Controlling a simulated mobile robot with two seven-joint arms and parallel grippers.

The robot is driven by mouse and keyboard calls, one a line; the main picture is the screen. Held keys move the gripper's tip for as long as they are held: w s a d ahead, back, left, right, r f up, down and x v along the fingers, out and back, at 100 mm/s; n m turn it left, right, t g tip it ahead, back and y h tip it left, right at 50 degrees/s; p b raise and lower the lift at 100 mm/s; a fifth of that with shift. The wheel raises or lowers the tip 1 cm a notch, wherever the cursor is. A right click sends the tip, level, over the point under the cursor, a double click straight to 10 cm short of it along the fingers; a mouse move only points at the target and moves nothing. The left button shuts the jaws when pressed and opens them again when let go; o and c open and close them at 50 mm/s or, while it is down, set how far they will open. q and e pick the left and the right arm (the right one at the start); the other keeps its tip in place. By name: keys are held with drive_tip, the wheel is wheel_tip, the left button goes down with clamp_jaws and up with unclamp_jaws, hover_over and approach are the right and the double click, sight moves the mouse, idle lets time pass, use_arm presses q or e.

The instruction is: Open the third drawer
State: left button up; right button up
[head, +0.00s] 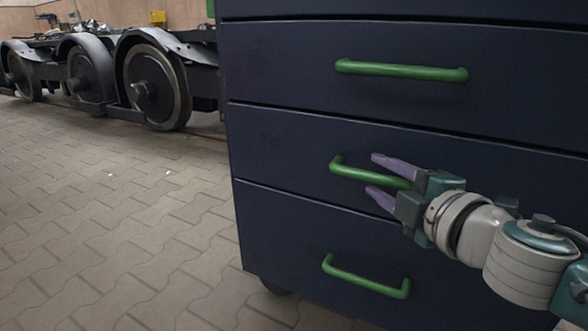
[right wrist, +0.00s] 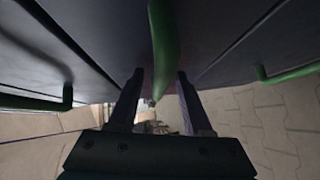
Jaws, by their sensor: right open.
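A dark blue drawer cabinet (head: 290,140) with green bar handles fills the right of the head view. The drawer front (head: 275,165) just above the lowest visible one has a green handle (head: 345,170). My right gripper (head: 371,173) is at this handle, with its two purple fingers open, one above and one below the bar. In the right wrist view the handle (right wrist: 163,50) runs between the open fingers (right wrist: 160,78), apparently with gaps on both sides. The handle's right end is hidden behind the gripper. The drawers in view look shut. My left gripper is not in view.
Another green handle (head: 400,70) is on the drawer above, and one (head: 365,277) on the drawer below. Tram wheels on a bogie (head: 155,85) stand at the back left. The paved floor (head: 120,220) left of the cabinet is clear.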

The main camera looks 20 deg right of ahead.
clamp_jaws()
idle(1.4)
